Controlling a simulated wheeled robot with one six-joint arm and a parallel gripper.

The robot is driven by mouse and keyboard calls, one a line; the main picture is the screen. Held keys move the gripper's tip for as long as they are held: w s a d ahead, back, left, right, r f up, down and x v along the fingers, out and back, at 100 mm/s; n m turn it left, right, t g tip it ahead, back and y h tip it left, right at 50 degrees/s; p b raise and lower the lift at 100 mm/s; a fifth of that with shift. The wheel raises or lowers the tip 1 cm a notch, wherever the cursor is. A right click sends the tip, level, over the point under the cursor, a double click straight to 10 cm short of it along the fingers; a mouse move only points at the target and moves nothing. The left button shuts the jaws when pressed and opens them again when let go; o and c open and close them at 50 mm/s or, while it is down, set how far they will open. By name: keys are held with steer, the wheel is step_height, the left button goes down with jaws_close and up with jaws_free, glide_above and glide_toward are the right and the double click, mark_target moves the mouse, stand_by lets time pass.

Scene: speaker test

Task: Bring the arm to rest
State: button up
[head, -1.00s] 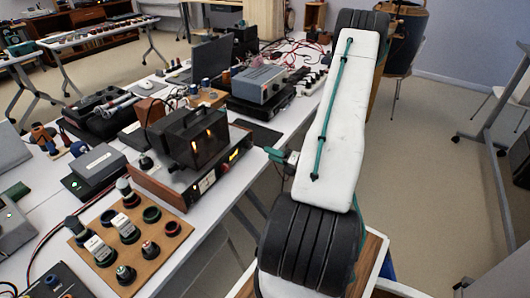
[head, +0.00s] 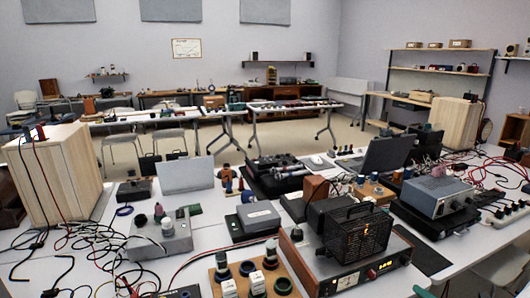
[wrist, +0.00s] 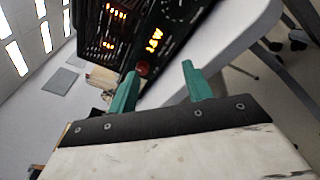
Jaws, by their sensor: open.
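My gripper (wrist: 158,90) shows in the wrist view as two green fingers set well apart, with nothing between them. Beyond the fingers, the wrist view shows the front of a dark device with lit orange displays (wrist: 153,42) and the pale edge of the table (wrist: 225,45). The gap between the fingertips and the device cannot be told. In the head view my arm is hardly in sight; only a small green part (head: 424,292) shows at the bottom edge.
The near table (head: 475,248) is crowded. It bears an amplifier with a black cage (head: 358,235), a wooden knob board (head: 228,270), a laptop (head: 388,155), a blue-grey instrument (head: 440,195) and cables. A wooden speaker box (head: 55,180) stands at the left. Open floor lies beyond the table.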

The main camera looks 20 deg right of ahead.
steer(key=s+a+r+m+g+h, duration=0.1)
steer(key=s+a+r+m+g, duration=0.2)
steer(key=a+r+m, duration=0.7)
steer(key=s+a+r+m+g+h, duration=0.2)
steer(key=s+a+r+m+g, duration=0.1)
steer(key=a+r+m+g, duration=0.4)
steer(key=s+a+r+m+g+h, duration=0.2)
steer(key=s+a+r+m+g, duration=0.2)
steer(key=a+r+m, duration=0.8)
steer(key=shift+a+r+m+g, duration=0.4)
steer(key=shift+a+r+g, duration=0.2)
steer(key=shift+a+r, duration=0.3)
steer(key=shift+c, duration=1.2)
steer(key=shift+d, duration=0.2)
steer(key=shift+c, duration=0.3)
